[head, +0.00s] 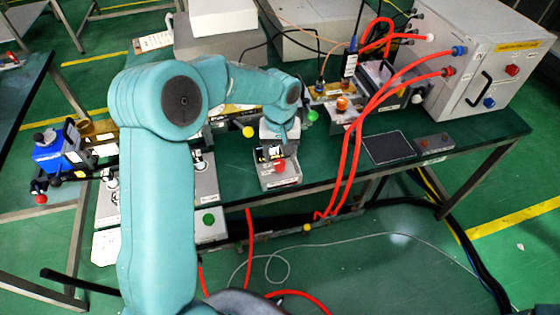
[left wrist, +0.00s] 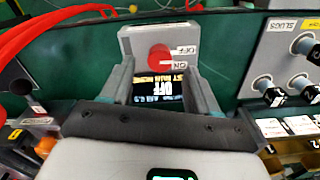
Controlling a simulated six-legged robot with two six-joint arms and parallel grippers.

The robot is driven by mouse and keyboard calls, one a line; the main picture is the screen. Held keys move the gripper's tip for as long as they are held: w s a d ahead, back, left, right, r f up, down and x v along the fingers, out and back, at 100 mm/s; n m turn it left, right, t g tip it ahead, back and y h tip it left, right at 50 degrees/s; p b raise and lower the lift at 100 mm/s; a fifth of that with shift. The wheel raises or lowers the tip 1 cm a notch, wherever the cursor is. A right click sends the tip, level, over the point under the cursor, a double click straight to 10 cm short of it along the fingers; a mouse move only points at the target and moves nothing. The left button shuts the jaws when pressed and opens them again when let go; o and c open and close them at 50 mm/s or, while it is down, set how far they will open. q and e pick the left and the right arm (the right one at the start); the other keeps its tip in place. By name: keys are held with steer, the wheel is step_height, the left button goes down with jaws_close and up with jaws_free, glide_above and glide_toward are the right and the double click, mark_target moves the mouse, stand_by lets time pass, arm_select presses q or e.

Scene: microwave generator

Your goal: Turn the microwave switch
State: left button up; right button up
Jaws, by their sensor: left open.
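The microwave switch is a red round knob (left wrist: 160,57) on a small grey box (left wrist: 187,35) with labels reading OFF and ON. A dark display (left wrist: 160,92) on the box reads OFF. In the head view the box (head: 280,182) stands near the front edge of the table, with the red knob (head: 281,167) showing. My left gripper (head: 279,151) is directly at the box. In the left wrist view my left gripper (left wrist: 158,72) is open, one finger on each side of the knob and display. I cannot tell whether the fingers touch the box. My right gripper is not in view.
A large grey generator cabinet (head: 490,62) stands at the right, with red cables (head: 372,115) draping over the table's front edge. A dark flat panel (head: 389,147) lies right of the switch box. A grey panel with knobs (left wrist: 285,75) stands right in the wrist view.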

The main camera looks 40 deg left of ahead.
mark_target(280, 164)
arm_select(q)
step_height(280, 164, down, 5)
steer(key=shift+r, duration=0.15)
steer(key=c, duration=1)
steer(key=shift+c, duration=0.2)
